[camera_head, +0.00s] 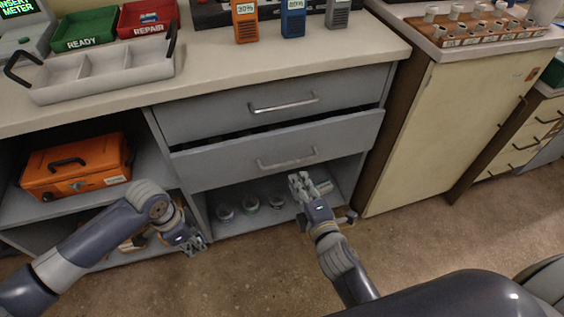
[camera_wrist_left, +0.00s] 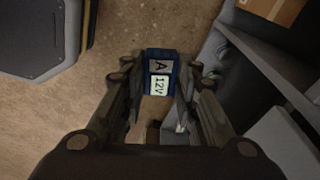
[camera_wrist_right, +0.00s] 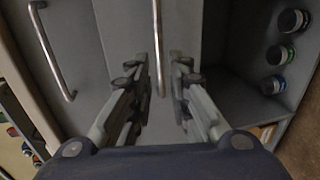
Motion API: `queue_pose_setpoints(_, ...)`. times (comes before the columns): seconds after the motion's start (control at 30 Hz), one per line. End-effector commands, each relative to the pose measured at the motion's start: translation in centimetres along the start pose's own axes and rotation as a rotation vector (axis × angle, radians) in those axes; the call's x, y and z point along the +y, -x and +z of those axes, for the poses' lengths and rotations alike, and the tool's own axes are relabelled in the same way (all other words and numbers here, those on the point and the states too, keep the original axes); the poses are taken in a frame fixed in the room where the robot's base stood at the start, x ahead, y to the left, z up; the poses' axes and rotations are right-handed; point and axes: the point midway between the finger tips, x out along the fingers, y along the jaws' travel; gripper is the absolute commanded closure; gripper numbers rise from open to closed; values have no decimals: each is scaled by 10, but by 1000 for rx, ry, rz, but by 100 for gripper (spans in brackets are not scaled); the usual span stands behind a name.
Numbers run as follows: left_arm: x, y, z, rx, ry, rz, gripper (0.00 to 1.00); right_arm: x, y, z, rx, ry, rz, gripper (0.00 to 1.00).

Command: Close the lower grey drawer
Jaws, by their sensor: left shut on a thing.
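The lower grey drawer (camera_head: 220,168) stands partly pulled out under the counter, with a dark gap above its front. Its bar handle (camera_head: 287,160) is level across the front; it also shows in the right wrist view (camera_wrist_right: 158,40). My right gripper (camera_head: 302,181) is open just below the handle. In the right wrist view its fingertips (camera_wrist_right: 163,65) stand to either side of the handle's line, with nothing gripped; I cannot tell whether they touch it.
The upper drawer (camera_head: 195,122) is above the lower one. Several small jars (camera_head: 250,203) stand on the shelf below. An orange case (camera_head: 100,175) sits on the left shelf. A grey tray (camera_head: 50,92) and coloured radios (camera_head: 293,18) are on the counter. A cream cabinet (camera_head: 445,130) stands right.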

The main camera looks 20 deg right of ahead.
Motion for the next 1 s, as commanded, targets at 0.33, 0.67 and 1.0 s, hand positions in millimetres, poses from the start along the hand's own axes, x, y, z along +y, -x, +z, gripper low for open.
queue_pose_setpoints(0.33, 0, -8, 1, 0, 0, -1, 98, 1, -67, -1, 2, 0, 3, 82)
queue_pose_setpoints(0.67, 0, -11, 2, 0, 0, -1, 98, 1, -97, -1, 3, -1, 1, 82)
queue_pose_setpoints(1.0, 0, -11, 2, 0, 0, -1, 98, 1, -98, -1, 3, -1, 1, 93)
